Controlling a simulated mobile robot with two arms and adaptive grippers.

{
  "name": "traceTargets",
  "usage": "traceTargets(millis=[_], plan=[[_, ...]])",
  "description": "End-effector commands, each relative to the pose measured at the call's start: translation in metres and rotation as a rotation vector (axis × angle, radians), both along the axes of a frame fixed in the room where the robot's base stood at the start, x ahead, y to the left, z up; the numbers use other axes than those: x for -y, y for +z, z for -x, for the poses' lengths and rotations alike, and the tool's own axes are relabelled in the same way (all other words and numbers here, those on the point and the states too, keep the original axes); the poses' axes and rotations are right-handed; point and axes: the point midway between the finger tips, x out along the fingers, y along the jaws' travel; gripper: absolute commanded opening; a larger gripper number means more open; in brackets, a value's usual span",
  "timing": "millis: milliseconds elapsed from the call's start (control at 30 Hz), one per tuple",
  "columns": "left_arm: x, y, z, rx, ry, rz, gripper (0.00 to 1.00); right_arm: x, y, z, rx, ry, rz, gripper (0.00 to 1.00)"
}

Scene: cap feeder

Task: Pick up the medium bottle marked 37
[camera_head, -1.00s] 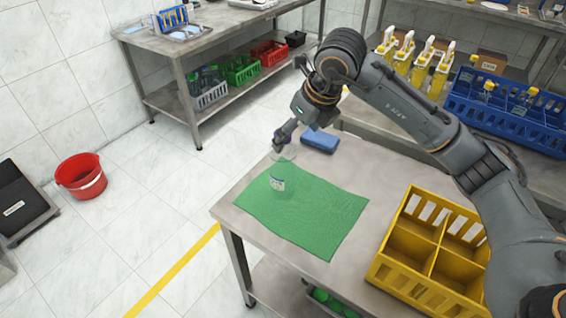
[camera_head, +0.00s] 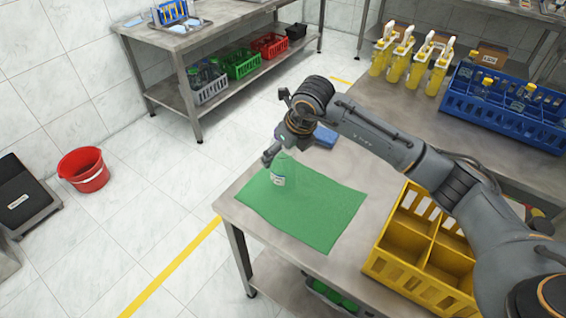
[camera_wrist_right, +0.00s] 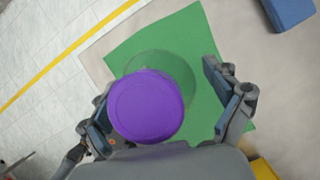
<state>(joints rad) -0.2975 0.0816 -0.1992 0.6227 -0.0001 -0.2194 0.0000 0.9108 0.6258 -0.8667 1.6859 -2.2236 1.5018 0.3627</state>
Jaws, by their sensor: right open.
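A clear bottle (camera_head: 278,178) with a white label stands upright on the green mat (camera_head: 315,215) near its back left corner. I cannot read its marking. Its purple cap (camera_wrist_right: 147,105) fills the middle of the right wrist view, and the clear body shows behind it. My right gripper (camera_head: 269,160) is at the top of the bottle. In the right wrist view its open fingers (camera_wrist_right: 165,108) stand on either side of the cap, with a visible gap on the right. The gripper hides the cap in the head view. My left gripper is not in view.
A blue block (camera_head: 325,137) lies behind the mat. A yellow divided crate (camera_head: 388,268) stands on the table at the right. A blue crate (camera_head: 487,118) and several yellow pump bottles (camera_head: 418,70) stand on the table behind. A red bucket (camera_head: 84,177) is on the floor.

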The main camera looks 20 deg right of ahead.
Motion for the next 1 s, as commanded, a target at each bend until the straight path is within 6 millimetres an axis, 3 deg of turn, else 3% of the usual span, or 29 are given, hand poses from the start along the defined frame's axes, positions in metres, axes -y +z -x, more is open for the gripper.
traceTargets(millis=[67, 300, 767, 900, 1000], plan=[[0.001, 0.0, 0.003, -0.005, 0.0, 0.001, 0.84, 0.0, 0.0, 0.0, 0.0, 0.0, 0.0, 0.86], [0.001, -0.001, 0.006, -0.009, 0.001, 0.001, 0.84, 0.0, 0.0, 0.0, 0.0, 0.0, 0.0, 0.39], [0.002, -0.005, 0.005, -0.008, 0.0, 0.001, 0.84, 0.0, 0.008, 0.0, 0.001, -0.001, -0.001, 0.38], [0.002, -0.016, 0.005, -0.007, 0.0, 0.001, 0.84, 0.0, 0.028, -0.002, 0.008, -0.002, -0.002, 0.38], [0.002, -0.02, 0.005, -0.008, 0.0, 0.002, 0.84, 0.005, 0.049, 0.015, 0.007, 0.001, 0.001, 0.38]])
